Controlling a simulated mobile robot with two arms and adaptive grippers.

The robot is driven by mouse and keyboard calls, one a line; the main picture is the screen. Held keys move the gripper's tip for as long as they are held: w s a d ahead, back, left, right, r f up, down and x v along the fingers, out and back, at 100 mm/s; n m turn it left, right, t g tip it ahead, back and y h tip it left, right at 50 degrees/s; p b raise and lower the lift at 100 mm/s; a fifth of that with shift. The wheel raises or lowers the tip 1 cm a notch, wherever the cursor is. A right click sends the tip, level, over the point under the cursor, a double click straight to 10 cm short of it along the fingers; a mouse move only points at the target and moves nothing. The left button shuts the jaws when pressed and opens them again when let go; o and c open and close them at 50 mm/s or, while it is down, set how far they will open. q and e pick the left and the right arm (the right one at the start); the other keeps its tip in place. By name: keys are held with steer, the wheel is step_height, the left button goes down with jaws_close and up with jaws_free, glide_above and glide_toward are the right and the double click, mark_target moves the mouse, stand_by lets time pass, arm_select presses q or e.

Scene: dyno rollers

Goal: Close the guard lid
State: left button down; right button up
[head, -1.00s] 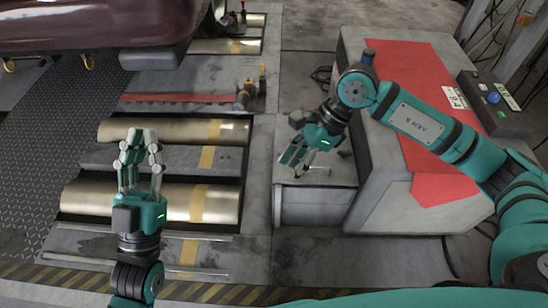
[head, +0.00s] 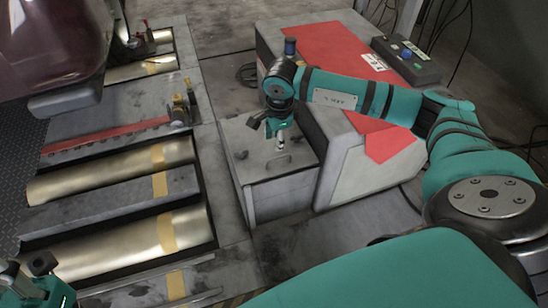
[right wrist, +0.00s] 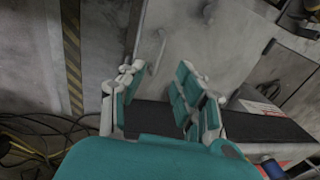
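The guard lid (head: 262,166) is the flat grey top of a low box (head: 283,195) beside the red-topped machine. It lies level on the box in the head view, with small handles on its top. My right gripper (head: 281,146) points down over the lid; whether it touches is unclear. In the right wrist view the right gripper (right wrist: 163,75) has its fingers spread with nothing between them. A bar handle (right wrist: 157,50) on the grey surface shows beyond its fingertips. My left gripper (head: 35,280) is only partly in the bottom left corner, with its fingers not clear.
Brass rollers (head: 110,170) lie in the floor frame to the left. Cables (right wrist: 40,140) lie on the floor. Floor in front of the box is clear.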

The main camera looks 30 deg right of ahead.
mark_target(274, 159)
steer(key=f, duration=0.2)
steer(key=f+b, duration=0.1)
steer(key=f, duration=0.2)
steer(key=w+f+b, duration=0.1)
steer(key=f, duration=0.2)
steer(key=shift+w+d+f+b, duration=0.1)
steer(key=shift+f+b, duration=0.3)
steer(key=shift+f, duration=0.15)
jaws_close()
